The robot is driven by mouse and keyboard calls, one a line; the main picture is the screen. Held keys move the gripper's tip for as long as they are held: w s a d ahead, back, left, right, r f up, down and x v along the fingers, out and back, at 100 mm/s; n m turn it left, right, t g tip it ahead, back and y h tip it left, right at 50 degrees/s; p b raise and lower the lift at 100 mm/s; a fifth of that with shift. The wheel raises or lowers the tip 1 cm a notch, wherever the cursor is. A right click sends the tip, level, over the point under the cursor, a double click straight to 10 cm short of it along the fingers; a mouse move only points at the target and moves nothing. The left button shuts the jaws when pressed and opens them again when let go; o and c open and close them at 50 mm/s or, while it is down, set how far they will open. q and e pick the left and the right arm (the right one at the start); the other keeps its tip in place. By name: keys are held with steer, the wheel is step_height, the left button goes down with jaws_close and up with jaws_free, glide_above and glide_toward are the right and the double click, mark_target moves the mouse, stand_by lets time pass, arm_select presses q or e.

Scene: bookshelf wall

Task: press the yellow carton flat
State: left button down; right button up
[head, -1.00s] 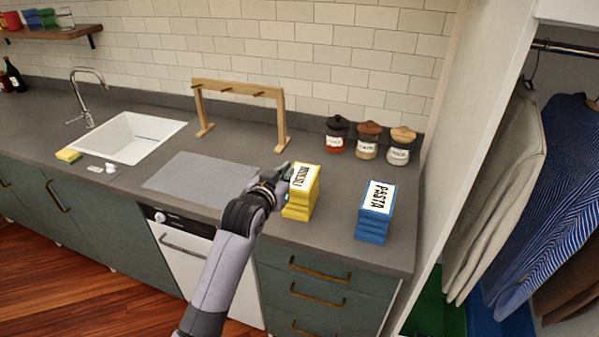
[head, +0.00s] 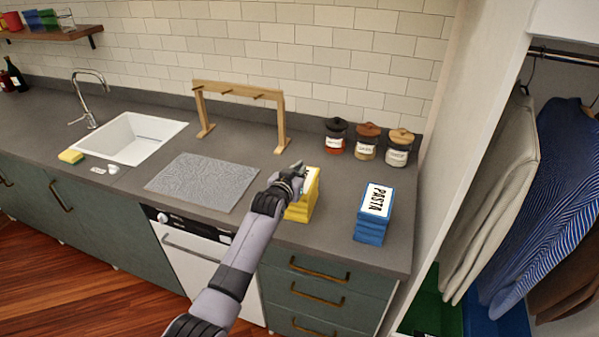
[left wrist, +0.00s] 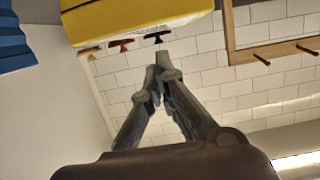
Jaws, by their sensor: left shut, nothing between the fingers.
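The yellow carton (head: 302,210) stands on the grey counter with folds across its sides and a white label on top. My left gripper (head: 298,168) is over its top and hides most of the label. The gripper is shut with nothing in it. In the left wrist view the shut fingertips (left wrist: 161,62) are close to the edge of the yellow carton (left wrist: 130,18). I cannot tell whether they touch it. My right gripper is not in view.
A folded blue pasta carton (head: 372,222) stands to the right. Several lidded jars (head: 366,142) and a wooden rack (head: 240,92) stand behind. A grey mat (head: 202,182) lies left, beyond it the sink (head: 130,138). Counter between the cartons is clear.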

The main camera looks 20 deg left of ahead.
mark_target(299, 207)
arm_select(q)
steer(key=shift+f, duration=0.7)
step_height(299, 207, down, 9)
steer(key=b, duration=0.6)
steer(key=shift+r, duration=0.2)
steer(key=shift+s+r, duration=0.1)
steer(key=r+p, duration=0.3)
steer(key=r, duration=0.2)
steer(key=shift+w+a+p, duration=0.1)
steer(key=shift+w+p, duration=0.1)
steer(key=shift+p, duration=0.2)
steer(key=shift+s+f+b, duration=0.4)
steer(key=shift+s+b, duration=0.05)
steer(key=shift+s, duration=0.35)
steer(key=b+v, duration=0.1)
steer(key=v, duration=0.7)
steer(key=shift+s+r, duration=0.2)
steer(key=shift+s, duration=0.1)
